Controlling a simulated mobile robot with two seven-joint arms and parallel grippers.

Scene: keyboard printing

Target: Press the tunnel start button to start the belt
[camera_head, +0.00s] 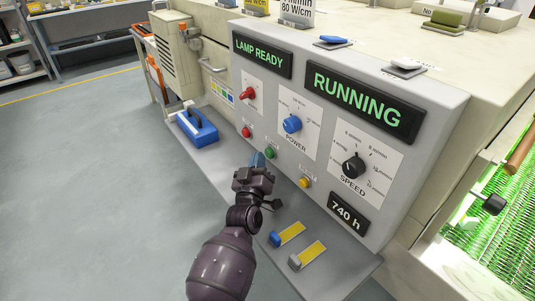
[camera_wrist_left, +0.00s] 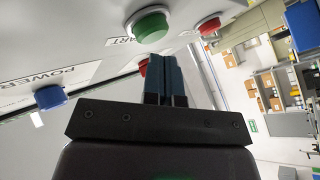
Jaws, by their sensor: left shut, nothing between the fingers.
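The green start button (camera_head: 270,152) sits on the lower front of the grey control panel (camera_head: 225,105), between a red button (camera_head: 246,132) and a yellow button (camera_head: 305,182). My left gripper (camera_head: 257,160) is shut and empty, its blue fingertips just left of the green button in the head view. In the left wrist view the green button (camera_wrist_left: 152,25) with part of a "START" label is close to the tips of the shut fingers (camera_wrist_left: 167,78). A small gap seems to show, but I cannot tell contact for sure. My right gripper is not in view.
A display reads "RUNNING" (camera_head: 364,104); another reads "LAMP READY" (camera_head: 262,55). A red switch (camera_head: 247,93), a blue power knob (camera_head: 292,124) and a black speed knob (camera_head: 353,166) project above. A green mesh belt (camera_head: 495,235) is at right.

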